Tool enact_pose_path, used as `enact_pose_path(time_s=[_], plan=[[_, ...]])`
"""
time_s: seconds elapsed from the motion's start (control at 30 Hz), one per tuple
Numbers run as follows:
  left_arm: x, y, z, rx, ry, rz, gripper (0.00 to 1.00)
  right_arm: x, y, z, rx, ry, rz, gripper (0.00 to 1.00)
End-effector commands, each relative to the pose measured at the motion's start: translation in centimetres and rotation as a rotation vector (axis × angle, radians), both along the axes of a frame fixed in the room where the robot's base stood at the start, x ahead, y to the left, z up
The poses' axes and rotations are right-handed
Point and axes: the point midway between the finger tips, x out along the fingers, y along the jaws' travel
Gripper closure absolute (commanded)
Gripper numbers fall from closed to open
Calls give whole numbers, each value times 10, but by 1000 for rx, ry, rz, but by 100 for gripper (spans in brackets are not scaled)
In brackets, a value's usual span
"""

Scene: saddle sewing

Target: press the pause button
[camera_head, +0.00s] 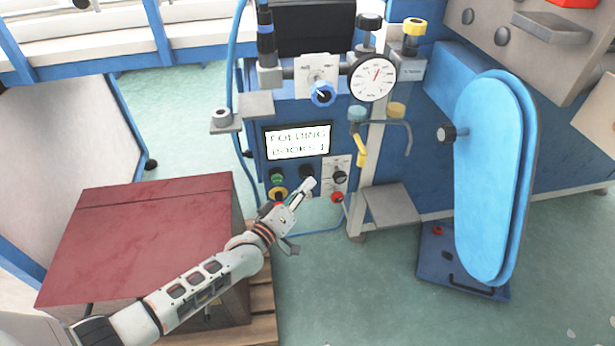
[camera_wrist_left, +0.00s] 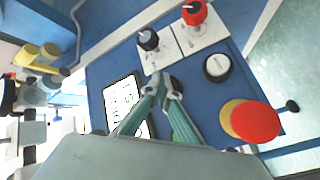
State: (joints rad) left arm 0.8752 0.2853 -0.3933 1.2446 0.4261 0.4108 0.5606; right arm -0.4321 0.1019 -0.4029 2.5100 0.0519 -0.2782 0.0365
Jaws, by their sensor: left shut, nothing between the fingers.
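My left gripper (camera_head: 309,184) is shut and empty, its tips in front of the blue control panel (camera_head: 258,150), below the lit display (camera_head: 298,141). A black button (camera_head: 307,171) is just above the tips in the head view. A green button (camera_head: 277,178) is to the left. A red mushroom button on a yellow base (camera_wrist_left: 256,121) is nearby. The lettering is unreadable, so I cannot tell which is pause, or whether the tips touch the panel. My right gripper is not in view.
A black knob (camera_wrist_left: 148,39) and a red knob (camera_wrist_left: 194,12) sit on white plates beside the buttons. A dark red box (camera_head: 140,235) lies under my left arm. A blue padded board (camera_head: 490,180) stands at right.

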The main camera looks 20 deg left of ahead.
Motion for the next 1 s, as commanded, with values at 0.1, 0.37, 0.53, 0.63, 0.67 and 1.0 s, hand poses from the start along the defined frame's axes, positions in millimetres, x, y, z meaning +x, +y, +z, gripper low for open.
enact_pose_path(time_s=[0.1,0.37,0.53,0.63,0.67,1.0], plan=[[0,0,0,0,0,0,100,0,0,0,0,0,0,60],[2,1,0,0,0,0,100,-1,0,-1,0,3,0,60],[3,2,0,0,0,0,100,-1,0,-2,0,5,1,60],[4,3,0,0,0,0,100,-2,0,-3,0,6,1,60],[5,3,0,0,0,0,100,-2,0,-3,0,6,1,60],[8,5,0,-1,0,0,100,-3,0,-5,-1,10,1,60]])
